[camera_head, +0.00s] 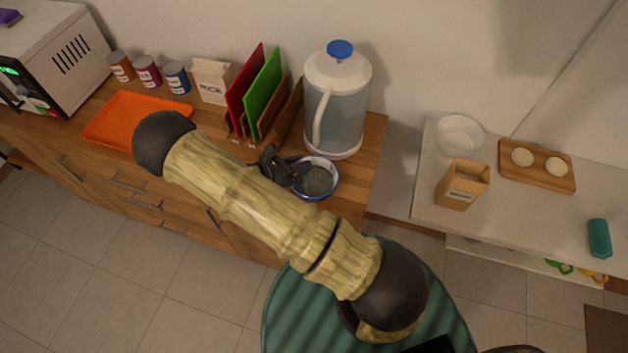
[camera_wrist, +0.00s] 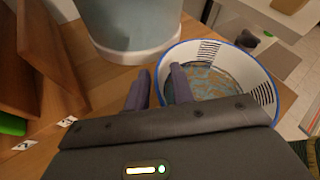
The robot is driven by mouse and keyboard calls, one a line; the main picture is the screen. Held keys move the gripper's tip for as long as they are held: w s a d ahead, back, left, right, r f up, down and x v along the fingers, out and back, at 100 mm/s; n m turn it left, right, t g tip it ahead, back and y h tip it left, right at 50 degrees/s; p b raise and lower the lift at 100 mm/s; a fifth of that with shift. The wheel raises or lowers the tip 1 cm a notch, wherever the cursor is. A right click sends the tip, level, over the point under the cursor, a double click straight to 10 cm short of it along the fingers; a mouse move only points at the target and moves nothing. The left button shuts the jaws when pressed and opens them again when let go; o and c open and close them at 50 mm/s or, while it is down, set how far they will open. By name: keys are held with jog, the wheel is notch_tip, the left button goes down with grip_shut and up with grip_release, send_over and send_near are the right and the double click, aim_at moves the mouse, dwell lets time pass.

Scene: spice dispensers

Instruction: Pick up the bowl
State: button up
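The bowl (camera_head: 322,188) is white inside with a blue rim and stands near the right end of the wooden counter, in front of the water jug. In the wrist view the bowl (camera_wrist: 240,62) shows dark striped patches inside its wall and a blue-brown bottom. My gripper (camera_head: 290,176) is at the bowl's left side in the head view. In the wrist view my gripper's (camera_wrist: 160,78) fingers are close together astride the rim, one outside and one inside, with the wall between them. I see no clear gap under the bowl.
The water jug (camera_head: 337,105) stands close behind the bowl. A wooden rack (camera_head: 292,108) with red and green boards is to its left. An orange tray (camera_head: 118,113) lies farther left. A white table (camera_head: 520,215) stands to the right, past a gap.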

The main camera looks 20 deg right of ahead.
grip_shut()
jog(key=shift+r, duration=0.15)
jog(key=shift+r+b, duration=0.75)
jog(key=shift+r, duration=4.05)
